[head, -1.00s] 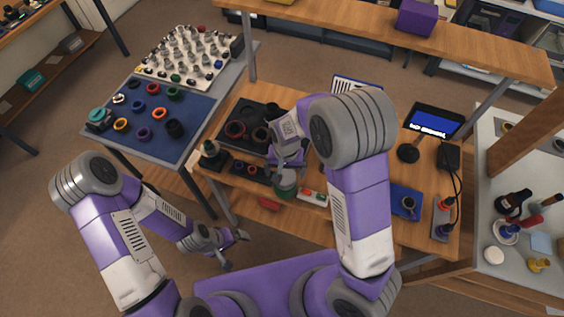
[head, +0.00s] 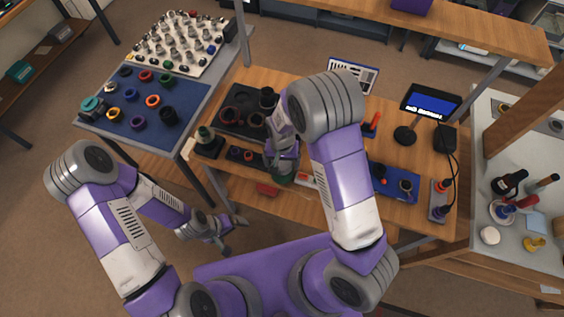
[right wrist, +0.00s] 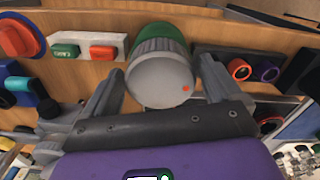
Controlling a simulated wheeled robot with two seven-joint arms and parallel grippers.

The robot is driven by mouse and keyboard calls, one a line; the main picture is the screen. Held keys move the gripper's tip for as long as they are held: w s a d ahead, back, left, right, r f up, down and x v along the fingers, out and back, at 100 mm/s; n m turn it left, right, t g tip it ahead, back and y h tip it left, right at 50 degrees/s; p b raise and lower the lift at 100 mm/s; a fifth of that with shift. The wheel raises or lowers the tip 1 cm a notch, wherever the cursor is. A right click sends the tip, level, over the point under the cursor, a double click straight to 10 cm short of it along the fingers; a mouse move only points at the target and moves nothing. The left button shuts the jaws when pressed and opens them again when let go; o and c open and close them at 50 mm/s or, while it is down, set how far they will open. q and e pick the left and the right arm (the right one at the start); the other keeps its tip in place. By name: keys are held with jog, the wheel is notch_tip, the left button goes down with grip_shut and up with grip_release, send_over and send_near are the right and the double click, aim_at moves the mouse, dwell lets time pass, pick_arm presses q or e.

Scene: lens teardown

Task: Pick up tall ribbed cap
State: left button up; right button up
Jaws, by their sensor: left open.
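A round piece with a flat grey face, ribbed grey sides and a green band (right wrist: 160,70) lies between the fingers of my right gripper (right wrist: 160,82) in the right wrist view. I cannot tell for sure that this piece is the tall ribbed cap. My left gripper (head: 224,235) is open and empty, low in front of the table.
A dark tray (head: 232,122) with rings lies on the wooden table (head: 330,205). A blue mat (head: 185,128) with coloured rings is at left, below a white board of small parts (head: 180,45). A small screen (head: 430,102) stands at right. My right arm hides the table's middle.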

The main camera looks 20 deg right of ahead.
jog(key=c, duration=0.7)
